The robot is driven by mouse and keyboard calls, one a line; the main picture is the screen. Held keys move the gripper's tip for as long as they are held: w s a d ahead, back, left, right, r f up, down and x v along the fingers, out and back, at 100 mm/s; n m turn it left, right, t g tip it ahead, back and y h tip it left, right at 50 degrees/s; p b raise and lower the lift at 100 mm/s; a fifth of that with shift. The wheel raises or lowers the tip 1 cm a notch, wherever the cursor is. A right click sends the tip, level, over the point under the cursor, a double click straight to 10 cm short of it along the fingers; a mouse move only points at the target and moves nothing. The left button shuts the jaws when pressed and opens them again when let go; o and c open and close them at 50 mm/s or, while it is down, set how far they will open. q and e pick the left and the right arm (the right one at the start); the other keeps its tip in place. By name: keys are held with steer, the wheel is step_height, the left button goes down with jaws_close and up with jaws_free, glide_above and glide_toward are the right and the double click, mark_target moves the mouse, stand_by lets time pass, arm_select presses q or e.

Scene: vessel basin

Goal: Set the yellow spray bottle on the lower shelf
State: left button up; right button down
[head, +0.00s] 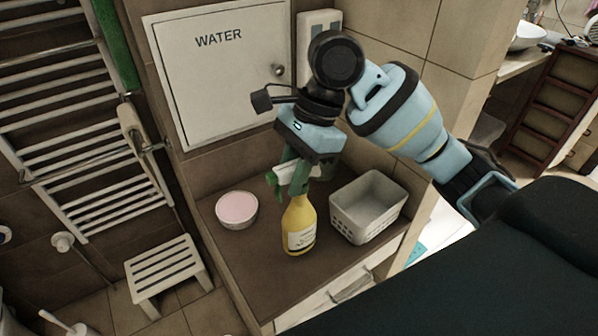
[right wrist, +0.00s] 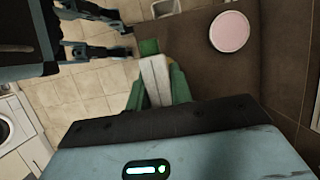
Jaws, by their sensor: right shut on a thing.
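The yellow spray bottle (head: 299,228), with a white label and a white and green spray head, is upright over the brown ledge (head: 250,265). I cannot tell whether its base touches the ledge. My right gripper (head: 288,178) comes from above, its green fingers shut on the bottle around the spray head. In the right wrist view the fingers (right wrist: 160,88) sit on both sides of the white spray head (right wrist: 154,75), and the yellow body is mostly hidden. What looks like my left gripper (right wrist: 128,38) shows there at the upper left, fingers apart and empty. I cannot make out a separate lower shelf.
A pink-topped round bowl (head: 237,210) stands left of the bottle, and a grey basket (head: 368,207) stands close on its right. A white WATER panel (head: 220,75) is on the wall behind. A slatted stool (head: 165,268) and a towel radiator (head: 75,130) are at the left.

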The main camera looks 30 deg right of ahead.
steer(key=w+d+f, duration=0.1)
steer(key=w+d, duration=0.6)
steer(key=w, duration=0.4)
steer(key=shift+w, duration=0.4)
steer(key=shift+f, duration=2)
steer(key=c, duration=1.3)
jaws_free()
steer(key=shift+o, duration=0.2)
steer(key=v, duration=1.2)
